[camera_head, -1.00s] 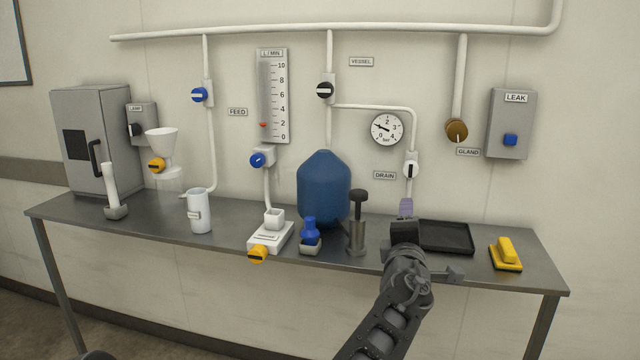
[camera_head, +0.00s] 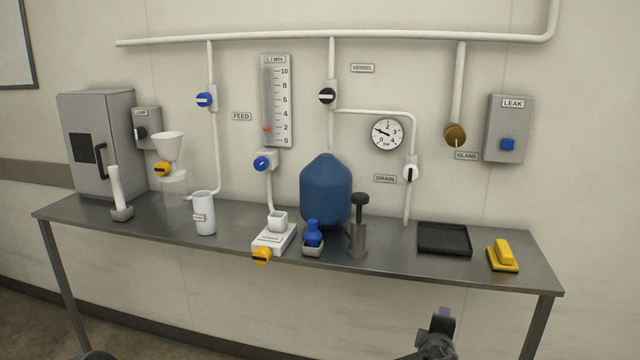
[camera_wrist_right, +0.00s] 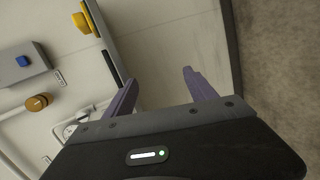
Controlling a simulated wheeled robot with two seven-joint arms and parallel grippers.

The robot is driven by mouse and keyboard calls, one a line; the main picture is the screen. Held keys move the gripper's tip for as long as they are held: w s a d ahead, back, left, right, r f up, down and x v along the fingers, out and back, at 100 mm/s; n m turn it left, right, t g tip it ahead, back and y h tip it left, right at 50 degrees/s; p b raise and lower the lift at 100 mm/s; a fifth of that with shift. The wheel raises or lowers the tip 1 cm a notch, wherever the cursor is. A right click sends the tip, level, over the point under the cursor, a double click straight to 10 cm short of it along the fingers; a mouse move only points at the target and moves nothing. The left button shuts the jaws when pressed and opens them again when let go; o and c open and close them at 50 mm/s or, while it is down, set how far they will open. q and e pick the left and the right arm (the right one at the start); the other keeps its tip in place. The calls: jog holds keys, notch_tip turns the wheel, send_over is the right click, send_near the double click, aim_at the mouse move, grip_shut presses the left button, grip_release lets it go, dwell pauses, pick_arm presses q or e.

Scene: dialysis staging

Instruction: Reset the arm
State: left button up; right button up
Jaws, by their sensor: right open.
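My right gripper (camera_head: 441,322) is low at the bottom edge of the head view, in front of and below the table's front edge, clear of everything. In the right wrist view its two purple fingers (camera_wrist_right: 157,88) stand wide apart with nothing between them. The steel table (camera_head: 400,262) stands against the wall behind it. My left gripper does not show; only a dark rounded piece shows at the bottom left of the head view.
On the table are a white jug (camera_head: 204,214), a white device (camera_head: 272,240), a blue vessel (camera_head: 326,190), a dark-handled plunger (camera_head: 359,225), a black tray (camera_head: 444,239) and a yellow block (camera_head: 502,256). Pipes and valves line the wall. The space before the table is free.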

jog(key=s+d+f+m+g+p, duration=0.1)
jog(key=s+d+f+g, duration=0.15)
jog(key=f, duration=0.35)
jog(key=s+d+f+m+g, duration=0.1)
jog(key=s+f+m, duration=0.1)
jog(key=s+f, duration=0.35)
jog(key=s+a+f+m+g+y+p, duration=0.1)
jog(key=s+a+f+m+g, duration=0.1)
jog(key=s+f, duration=0.5)
jog(key=s+a+f+m+g+y+p, duration=0.2)
jog(key=s+f, duration=0.5)
jog(key=f, duration=0.1)
jog(key=s+a+f+m+g+y+p, duration=0.25)
jog(key=s+a+m+y, duration=0.2)
jog(key=s+a, duration=0.85)
jog(key=s+a+r+m+g+y, duration=0.1)
jog(key=s+a+r+m, duration=0.2)
jog(key=a, duration=0.3)
jog(key=shift+s+a+r+y+p, duration=0.35)
jog(key=shift+s+r, duration=0.25)
jog(key=shift+r, duration=0.2)
